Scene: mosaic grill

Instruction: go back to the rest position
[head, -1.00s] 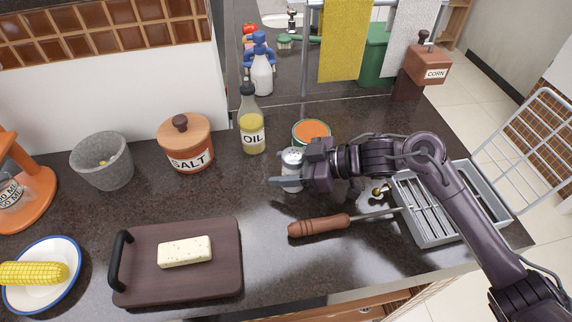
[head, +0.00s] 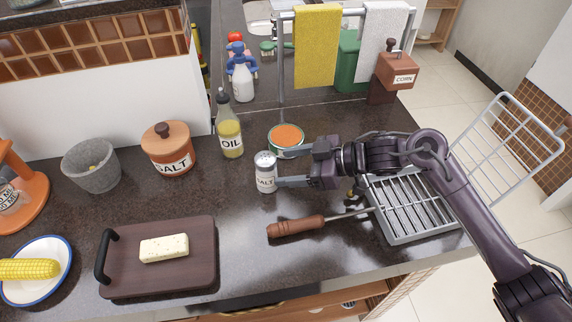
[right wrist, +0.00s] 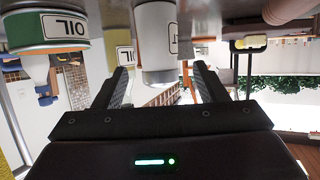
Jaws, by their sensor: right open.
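My right gripper (head: 281,167) reaches in from the right over the counter. Its two fingers are apart with nothing held between them. A white salt shaker (head: 265,172) with a grey cap stands upright on the counter, just beyond the fingertips. In the right wrist view, whose picture is upside down, the open fingers (right wrist: 162,72) show on either side of the shaker (right wrist: 156,38). I cannot tell whether a fingertip touches it. My left gripper is not in view.
An open can (head: 286,137) and an oil bottle (head: 230,130) stand close behind the shaker. A wooden-handled tool (head: 296,227) and a metal grill (head: 420,200) lie below my right arm. A board (head: 190,279) with a pale block is at front left.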

